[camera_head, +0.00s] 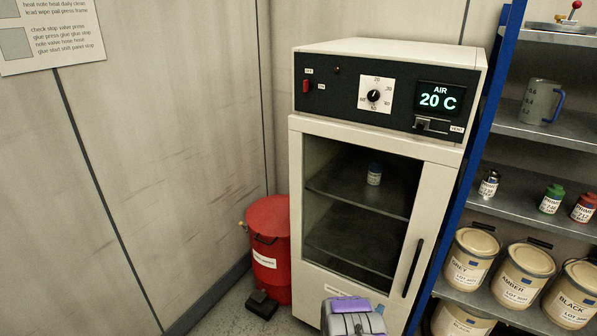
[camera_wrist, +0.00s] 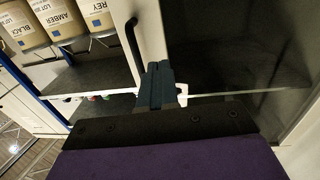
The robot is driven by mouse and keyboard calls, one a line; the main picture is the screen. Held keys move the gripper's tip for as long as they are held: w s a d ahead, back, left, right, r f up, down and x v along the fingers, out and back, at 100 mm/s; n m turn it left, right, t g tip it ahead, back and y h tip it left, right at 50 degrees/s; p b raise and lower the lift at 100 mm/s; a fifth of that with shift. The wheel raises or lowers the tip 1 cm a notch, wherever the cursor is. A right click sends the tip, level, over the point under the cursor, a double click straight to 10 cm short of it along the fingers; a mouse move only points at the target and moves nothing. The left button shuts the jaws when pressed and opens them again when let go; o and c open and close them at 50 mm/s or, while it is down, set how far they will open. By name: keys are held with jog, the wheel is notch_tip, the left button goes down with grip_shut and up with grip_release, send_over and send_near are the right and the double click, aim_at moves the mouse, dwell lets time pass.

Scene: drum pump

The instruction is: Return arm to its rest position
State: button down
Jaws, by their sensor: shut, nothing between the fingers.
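My gripper (camera_wrist: 160,84) shows in the wrist view with its two dark fingers together and nothing between them. It is in front of the cabinet, near the lower part of its door, and apart from the dark door handle (camera_wrist: 132,36) as far as I can tell. In the head view a purple and grey part of my arm (camera_head: 352,314) shows at the bottom edge, in front of the cabinet; the fingertips are not clear there. The white cabinet (camera_head: 309,160) has its glass door shut, with the handle (camera_head: 413,267) on the right side.
A red bin (camera_head: 268,230) stands left of the cabinet. A blue-framed shelf (camera_head: 486,120) stands close on the right with paint cans, small bottles and a jug (camera_head: 540,101). A small bottle (camera_head: 374,174) stands inside the cabinet. The floor at left is narrow beside the wall.

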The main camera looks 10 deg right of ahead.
jog(key=w+a+r+g+y, duration=0.3)
jog(key=w+a+r+y, duration=0.3)
jog(key=w+a+r, duration=0.3)
jog(key=s+a+r+n+g+y, duration=0.1)
jog(key=s+a+r+y, duration=0.1)
jog(key=a+r, duration=0.2)
jog(key=s+a+r+n+y, duration=0.1)
jog(key=s+a+r+y, duration=0.1)
jog(key=a+r, duration=0.15)
jog(key=s+a+r+n+g+y, duration=0.35)
jog(key=s+a+r, duration=0.25)
jog(key=s+r, duration=0.6)
jog(key=s+r+n+g, duration=0.1)
jog(key=s+r+g, duration=0.1)
jog(key=s, duration=1)
jog(key=s+r+n+g+h, duration=0.1)
jog(key=s+r+g, duration=0.2)
jog(key=s, duration=0.9)
jog(key=s+r+n+g, duration=0.1)
jog(key=s+r, duration=0.5)
jog(key=s, duration=0.7)
jog(key=shift+d+g, duration=0.3)
jog(key=shift+g, duration=0.55)
jog(key=shift+h, duration=0.25)
